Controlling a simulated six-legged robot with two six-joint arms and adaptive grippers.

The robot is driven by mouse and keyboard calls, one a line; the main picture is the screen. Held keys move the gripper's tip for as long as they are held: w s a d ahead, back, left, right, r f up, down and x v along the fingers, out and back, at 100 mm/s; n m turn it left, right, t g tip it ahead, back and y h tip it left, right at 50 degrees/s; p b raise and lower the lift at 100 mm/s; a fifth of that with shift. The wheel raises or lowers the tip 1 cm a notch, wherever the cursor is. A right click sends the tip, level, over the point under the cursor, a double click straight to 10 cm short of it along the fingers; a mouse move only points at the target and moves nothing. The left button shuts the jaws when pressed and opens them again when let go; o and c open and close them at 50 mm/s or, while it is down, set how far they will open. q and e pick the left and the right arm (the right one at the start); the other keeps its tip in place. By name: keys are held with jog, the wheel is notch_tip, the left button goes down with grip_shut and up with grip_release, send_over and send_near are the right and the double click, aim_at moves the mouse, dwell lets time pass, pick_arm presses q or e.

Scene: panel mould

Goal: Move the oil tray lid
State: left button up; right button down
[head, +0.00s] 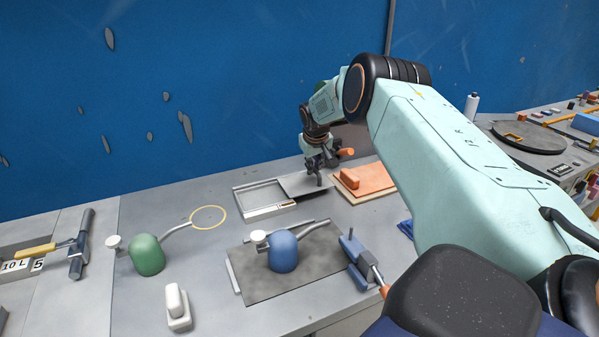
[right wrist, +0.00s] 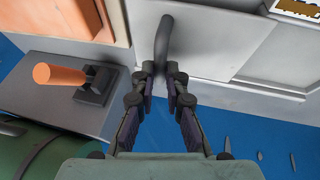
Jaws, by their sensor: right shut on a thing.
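The oil tray (head: 240,201) is a shallow grey rectangular tray near the back wall, its left part open. Its lid (head: 297,184), a flat grey plate, lies at the tray's right end and covers part of it. My right gripper (head: 318,176) is over the lid. In the right wrist view my right gripper (right wrist: 164,75) is shut on the dark upright handle (right wrist: 163,40) of the lid (right wrist: 200,30). The tray also shows there (right wrist: 265,65), beside the lid. I cannot tell whether the lid is raised. My left gripper is not in view.
An orange block (head: 350,178) sits on an orange board (head: 376,181) right of the lid. An orange-handled device (right wrist: 58,75) is close to my gripper. Green (head: 147,256) and blue (head: 283,252) domed cans stand in front. The blue wall is close behind.

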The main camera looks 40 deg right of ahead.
jog(key=shift+s+d, duration=0.25)
jog(key=shift+d, duration=0.5)
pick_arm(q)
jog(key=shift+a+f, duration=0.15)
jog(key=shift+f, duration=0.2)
pick_arm(e)
jog(key=shift+a+r, duration=0.1)
jog(key=c, duration=1.4)
grip_release()
jog(key=shift+s+d, duration=0.1)
jog(key=shift+d, duration=0.1)
jog(key=shift+o, duration=0.2)
jog(key=shift+a, duration=0.2)
jog(key=v, duration=1.2)
jog(key=shift+d, duration=0.15)
